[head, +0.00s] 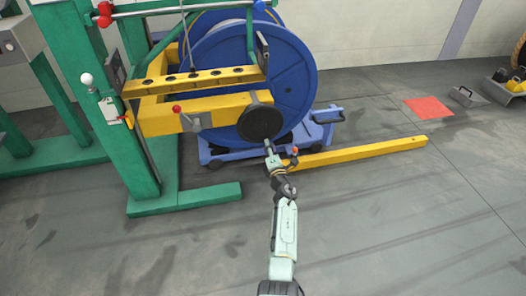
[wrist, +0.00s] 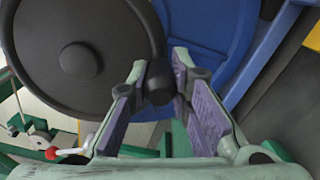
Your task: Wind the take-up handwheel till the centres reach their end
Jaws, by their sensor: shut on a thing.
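The take-up handwheel (head: 261,120) is a dark solid disc at the right end of the yellow beam in the head view. In the wrist view the handwheel (wrist: 62,50) fills the upper left, with a round hub in its middle. A dark crank knob (wrist: 158,88) stands out near its right rim. My gripper (wrist: 163,66) has its two purple-padded fingers on either side of this knob and is shut on it. In the head view my gripper (head: 268,147) is at the wheel's lower edge, and the knob is hard to make out. The centres cannot be clearly seen.
A large blue reel (head: 285,65) stands behind the handwheel on a blue wheeled base (head: 318,128). The yellow beam (head: 220,103) carries a red-knobbed lever (head: 177,110). A yellow floor bar (head: 370,152) lies right of my arm. A green frame (head: 110,110) stands left. The front floor is clear.

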